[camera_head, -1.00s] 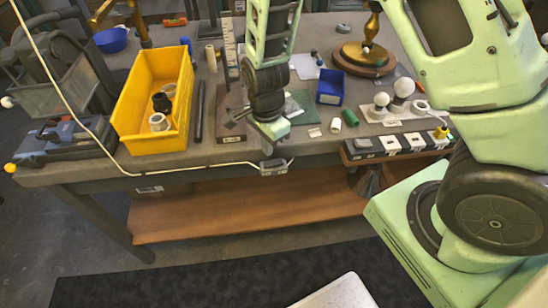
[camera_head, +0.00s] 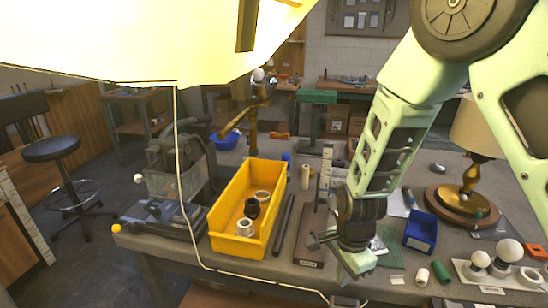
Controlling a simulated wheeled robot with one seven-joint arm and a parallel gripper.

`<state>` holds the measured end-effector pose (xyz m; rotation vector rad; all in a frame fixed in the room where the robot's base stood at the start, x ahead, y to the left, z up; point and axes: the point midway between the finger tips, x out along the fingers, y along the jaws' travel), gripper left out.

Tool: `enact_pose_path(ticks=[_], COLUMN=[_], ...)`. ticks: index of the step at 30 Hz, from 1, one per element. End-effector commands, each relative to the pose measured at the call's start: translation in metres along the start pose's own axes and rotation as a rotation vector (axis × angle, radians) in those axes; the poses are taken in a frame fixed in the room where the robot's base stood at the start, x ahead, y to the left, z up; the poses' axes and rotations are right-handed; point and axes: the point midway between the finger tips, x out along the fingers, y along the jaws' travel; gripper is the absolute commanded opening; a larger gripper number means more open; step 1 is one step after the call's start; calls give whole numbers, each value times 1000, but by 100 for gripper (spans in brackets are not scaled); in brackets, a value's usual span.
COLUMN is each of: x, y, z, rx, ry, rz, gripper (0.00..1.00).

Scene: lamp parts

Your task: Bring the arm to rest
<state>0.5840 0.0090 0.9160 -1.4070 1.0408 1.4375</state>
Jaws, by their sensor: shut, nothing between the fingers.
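My gripper (camera_head: 354,264) is shut and empty. It points down over the front part of the workbench (camera_head: 390,287), just right of a dark brown board (camera_head: 311,238) and in front of a green mat (camera_head: 383,243). My forearm comes down to it from the upper right. The fingertips are small and partly hidden, and I cannot tell their exact height above the bench. A lamp with a brass stem and cream shade (camera_head: 478,128) stands on a round wooden base (camera_head: 440,205) at the right.
A yellow bin (camera_head: 222,222) with rings stands left of my gripper. A blue bin (camera_head: 420,232), white bulbs (camera_head: 509,251) and a green cylinder (camera_head: 441,272) are to the right. A thin cord (camera_head: 190,235) runs along the front edge. A large bright shape (camera_head: 120,40) fills the upper left.

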Motion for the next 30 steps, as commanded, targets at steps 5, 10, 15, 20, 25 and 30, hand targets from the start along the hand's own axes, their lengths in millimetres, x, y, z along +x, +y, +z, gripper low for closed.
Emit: enact_pose_path(ticks=[5,10,15,20,25,30], x=[-60,-120,-158,-173,-177,-177], y=[26,76,129,160,169,169], z=[51,93,110,112,111,111], rx=[-444,-1026,-1544,-1844,-1940,-1940], ry=[-81,-108,-69,-22,-5,-5], rz=[-27,-62,-71,-51,-39,-39], gripper=[0,0,0,0,0,0])
